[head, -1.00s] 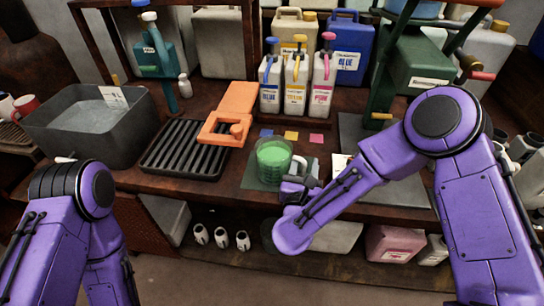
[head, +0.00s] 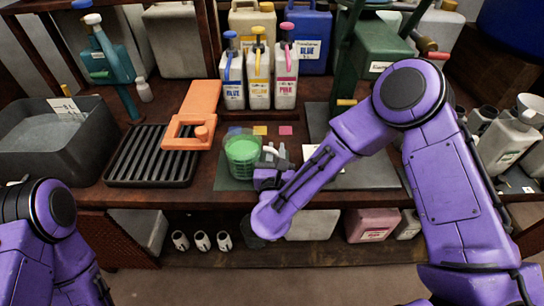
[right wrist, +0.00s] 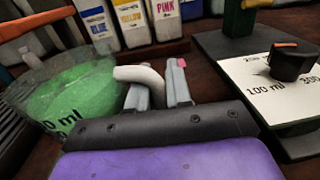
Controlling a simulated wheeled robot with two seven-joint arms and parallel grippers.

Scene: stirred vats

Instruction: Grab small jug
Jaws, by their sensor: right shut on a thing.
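The small jug (head: 242,155) is clear and holds green liquid. In the head view it appears to stand on a dark green mat (head: 228,183) near the front of the bench. In the right wrist view the jug (right wrist: 75,92) is at the left, with "ml" marks on its wall. Its pale curved handle (right wrist: 142,74) reaches to my fingers. My right gripper (head: 274,158) is beside the jug's right side, shut on the handle; its fingers also show in the right wrist view (right wrist: 158,88). My left arm is at lower left, its gripper out of frame.
Blue, yellow and pink jugs (head: 258,80) stand behind. An orange stand (head: 193,118) and a black ribbed rack (head: 150,158) are left, beside a grey basin (head: 55,135). A white dial plate (right wrist: 275,88) with a black knob (right wrist: 292,62) lies right of my gripper.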

